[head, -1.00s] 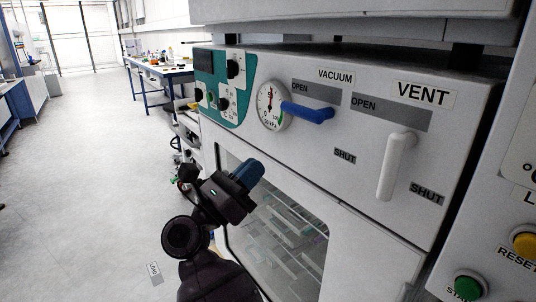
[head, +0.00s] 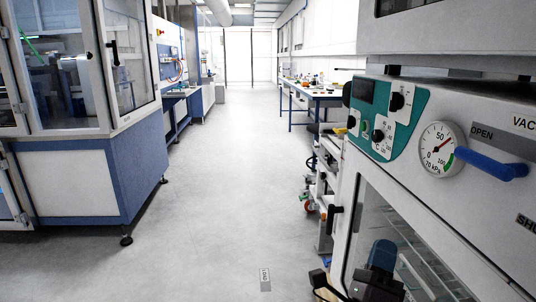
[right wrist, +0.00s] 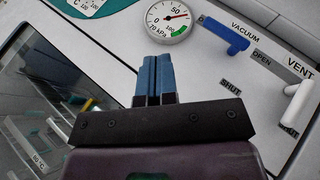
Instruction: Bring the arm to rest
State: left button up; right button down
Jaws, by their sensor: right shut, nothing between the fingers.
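My right gripper (head: 384,254) is low in the head view, in front of the oven's glass door (head: 400,240). In the right wrist view its two blue fingers (right wrist: 155,78) are pressed together with nothing between them. They point towards the front panel below the dial gauge (right wrist: 168,20), apart from the handles as far as I can tell. The blue vacuum lever (head: 490,165) and the white vent handle (right wrist: 297,103) are to the right of the fingers in the wrist view. My left gripper is out of view.
The oven panel (head: 385,118) fills the right side. A cart (head: 328,185) stands just beyond it. A blue and white glazed cabinet (head: 90,175) stands at left. The grey floor (head: 225,200) between them is clear, with a bench (head: 315,95) further back.

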jog(key=s+f+n+g+y, duration=0.5)
jog(key=s+f+n+y, duration=0.4)
jog(key=f+n, duration=0.3)
jog(key=s+f+n+g+y, duration=0.5)
jog(key=s+f+n+y, duration=0.3)
jog(key=f+n, duration=0.45)
jog(key=s+d+f+n+g+h, duration=0.15)
jog(key=s+g, duration=0.35)
jog(key=s, duration=0.5)
jog(key=s+d+f+n+g+h, duration=0.1)
jog(key=s+d+n+g, duration=0.2)
jog(key=s, duration=0.8)
jog(key=s+d+f+n+g+h, duration=0.1)
jog(key=s+d+f+g, duration=0.15)
jog(key=s+g, duration=0.55)
jog(key=w+f+n+t+y, duration=0.1)
jog(key=w+f+t, duration=0.1)
jog(key=w+t, duration=1.1)
pick_arm(q)
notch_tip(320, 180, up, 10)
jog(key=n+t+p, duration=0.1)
jog(key=p, duration=1.1)
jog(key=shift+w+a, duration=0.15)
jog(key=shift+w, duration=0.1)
pick_arm(e)
notch_tip(320, 180, up, 10)
jog(key=t, duration=0.1)
jog(key=shift+w+a+r+m+t, duration=0.2)
jog(key=shift+w+r+m+t, duration=0.1)
jog(key=shift+m, duration=0.1)
